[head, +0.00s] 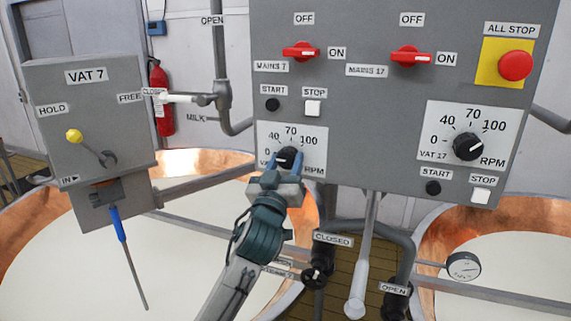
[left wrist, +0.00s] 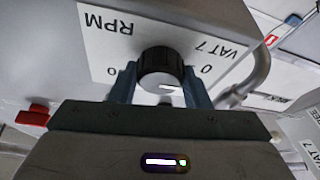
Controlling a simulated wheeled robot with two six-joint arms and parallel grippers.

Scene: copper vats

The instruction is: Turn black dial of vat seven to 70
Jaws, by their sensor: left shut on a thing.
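The black dial of vat seven (head: 288,156) sits on a white RPM plate (head: 312,140) marked 0, 40, 70 and 100. My left gripper (head: 279,172) is at this plate, its fingers on either side of the dial. In the left wrist view, the fingers of my left gripper (left wrist: 159,88) are shut on the black dial (left wrist: 161,66). A white mark on the dial's face lies towards the 0 side there; its exact reading I cannot tell. The fingers hide part of the plate. My right gripper is not in view.
A similar VAT 17 dial (head: 468,147) is to the right. Red mains switches (head: 301,52) are above, with a black start button (head: 272,105) and white stop button (head: 313,107) just over the plate. Pipes and valves (head: 318,275) hang below. The VAT 7 box (head: 90,110) is left.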

